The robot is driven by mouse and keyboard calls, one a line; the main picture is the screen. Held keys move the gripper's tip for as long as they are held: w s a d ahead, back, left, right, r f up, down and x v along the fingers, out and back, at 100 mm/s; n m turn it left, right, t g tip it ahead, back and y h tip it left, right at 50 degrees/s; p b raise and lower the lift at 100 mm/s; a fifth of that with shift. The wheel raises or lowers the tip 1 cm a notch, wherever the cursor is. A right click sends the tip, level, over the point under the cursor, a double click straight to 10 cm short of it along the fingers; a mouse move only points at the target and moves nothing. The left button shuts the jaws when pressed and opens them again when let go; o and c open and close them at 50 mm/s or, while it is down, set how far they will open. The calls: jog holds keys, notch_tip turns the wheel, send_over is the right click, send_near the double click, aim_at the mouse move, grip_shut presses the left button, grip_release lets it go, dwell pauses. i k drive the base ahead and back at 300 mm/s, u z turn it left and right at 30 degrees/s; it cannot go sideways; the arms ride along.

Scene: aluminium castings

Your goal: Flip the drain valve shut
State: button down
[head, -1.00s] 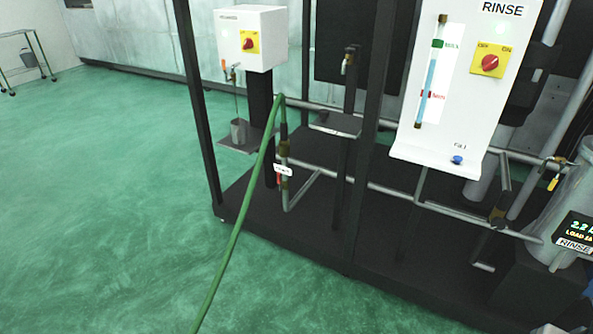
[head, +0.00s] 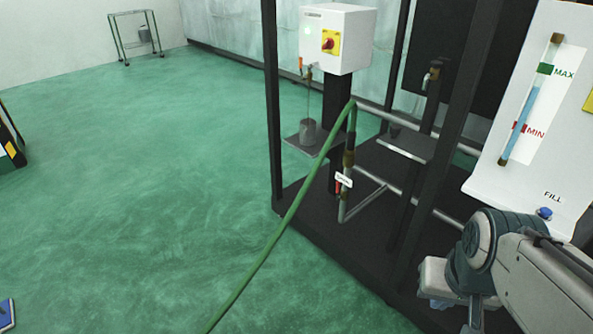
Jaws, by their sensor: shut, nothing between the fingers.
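My gripper's fingers do not show.
A white control box (head: 337,40) with a red-and-yellow switch stands above the valve. Dark frame posts (head: 271,100) rise on both sides. A white fill panel (head: 535,120) is at the right. The green floor (head: 130,200) at the left is open.

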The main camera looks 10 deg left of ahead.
aim_at(337, 191)
jog(key=u, duration=0.5)
jog(key=i, duration=1.55)
jog(key=z, duration=0.05)
jog(key=k, duration=0.65)
jog(key=u, duration=0.4)
jog(key=i, duration=1.4)
jog(key=z, duration=0.75)
